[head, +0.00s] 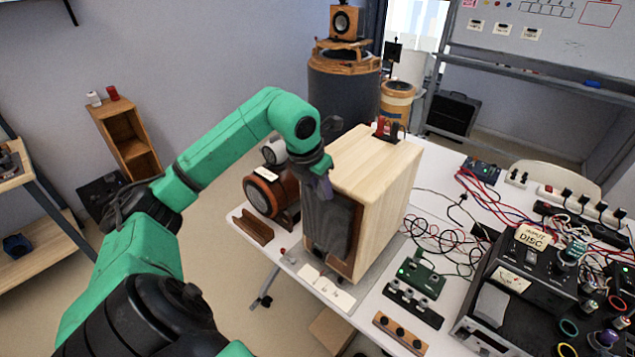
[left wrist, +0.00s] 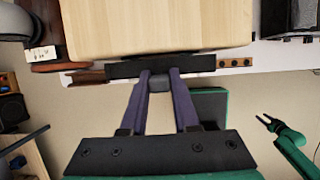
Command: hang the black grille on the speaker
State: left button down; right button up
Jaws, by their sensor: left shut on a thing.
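The speaker (head: 376,167) is a pale wooden box on the white table in the head view; its top fills the upper part of the left wrist view (left wrist: 155,25). The black grille (head: 328,226) is upright at the speaker's front face. Its top edge is a dark bar in the left wrist view (left wrist: 120,69). My left gripper (head: 325,190) is shut on the grille's upper edge, with purple fingers pointing at it (left wrist: 160,80). I cannot tell whether the grille touches the speaker. My right gripper (left wrist: 268,121) seems to show small at the right of the left wrist view.
A brown round-fronted speaker (head: 268,192) stands left of the wooden one. A brown wooden rail (head: 252,228) lies at the table's left edge. Right of the speaker are cables, a green circuit board (head: 420,277) and a dark amplifier (head: 525,285). Open floor lies left of the table.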

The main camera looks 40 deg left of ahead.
pick_arm(q)
jog(key=shift+w, duration=0.1)
jog(key=shift+f, duration=0.1)
dwell(0.5)
jog(key=shift+s+b, duration=0.25)
jog(key=shift+b, duration=0.25)
jog(key=shift+s, duration=0.1)
dwell(0.8)
jog(key=shift+w+p, duration=0.6)
jog(key=shift+p, duration=0.25)
dwell(1.7)
jog(key=shift+f+b, duration=0.55)
jog(key=shift+b, duration=0.2)
dwell(1.3)
jog(key=c, duration=0.6)
grip_release()
jog(key=shift+s, duration=0.1)
